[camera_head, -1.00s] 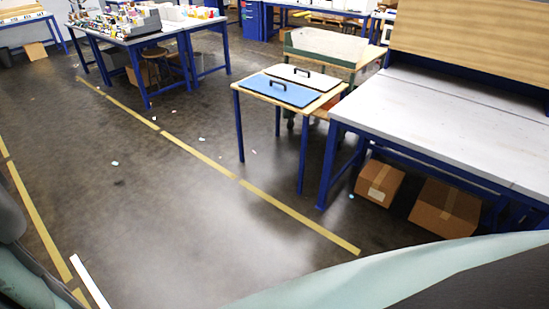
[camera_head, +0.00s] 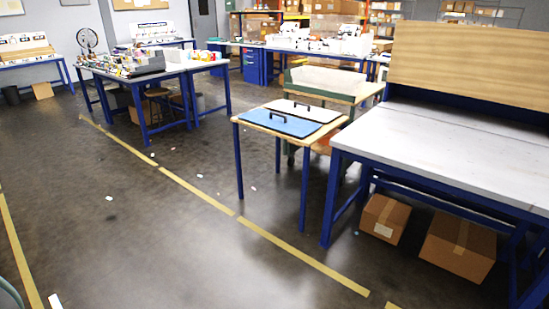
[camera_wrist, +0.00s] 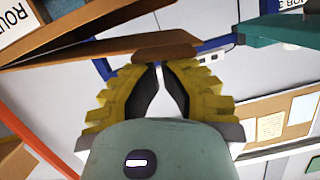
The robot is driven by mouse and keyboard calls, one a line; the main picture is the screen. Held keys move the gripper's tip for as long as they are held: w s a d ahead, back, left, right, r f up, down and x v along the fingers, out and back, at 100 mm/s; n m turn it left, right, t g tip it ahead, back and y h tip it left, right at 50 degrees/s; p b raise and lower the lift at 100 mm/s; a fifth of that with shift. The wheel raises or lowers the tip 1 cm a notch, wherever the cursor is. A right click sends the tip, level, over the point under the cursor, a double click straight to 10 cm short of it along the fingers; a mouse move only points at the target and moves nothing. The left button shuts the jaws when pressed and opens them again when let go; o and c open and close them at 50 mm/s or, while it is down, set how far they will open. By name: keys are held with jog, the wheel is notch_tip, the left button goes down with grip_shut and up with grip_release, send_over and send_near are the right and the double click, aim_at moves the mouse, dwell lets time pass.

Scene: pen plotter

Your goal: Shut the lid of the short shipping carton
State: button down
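Two brown cardboard cartons stand on the floor under the right workbench in the head view: a smaller one (camera_head: 385,219) with a white label and a larger one (camera_head: 458,247) with a tape strip. Both tops look closed. I cannot tell which carton, if any, is the short shipping carton. No open carton lid is clearly visible. My gripper (camera_wrist: 160,66) shows in the wrist view, with yellow ridged fingers and dark inner pads. The fingertips look close together with a narrow light gap between the pads. Nothing is clearly held. The gripper is not visible in the head view.
The grey-topped workbench (camera_head: 450,150) is on the right. A small table (camera_head: 240,118) beside it bears blue (camera_head: 281,122) and white (camera_head: 305,109) panels with handles. Open floor (camera_head: 170,250) with yellow lines lies ahead. Brown boards (camera_wrist: 110,48) appear behind the fingertips in the wrist view.

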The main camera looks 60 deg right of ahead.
jog(key=shift+n+t, duration=0.4)
jog(key=shift+n, duration=0.5)
jog(key=shift+s+f+b, duration=0.25)
jog(key=shift+f+b, duration=0.35)
jog(key=shift+f, duration=0.45)
jog(key=shift+s+f+b, duration=0.25)
jog(key=shift+f+b, duration=0.35)
jog(key=shift+f, duration=0.45)
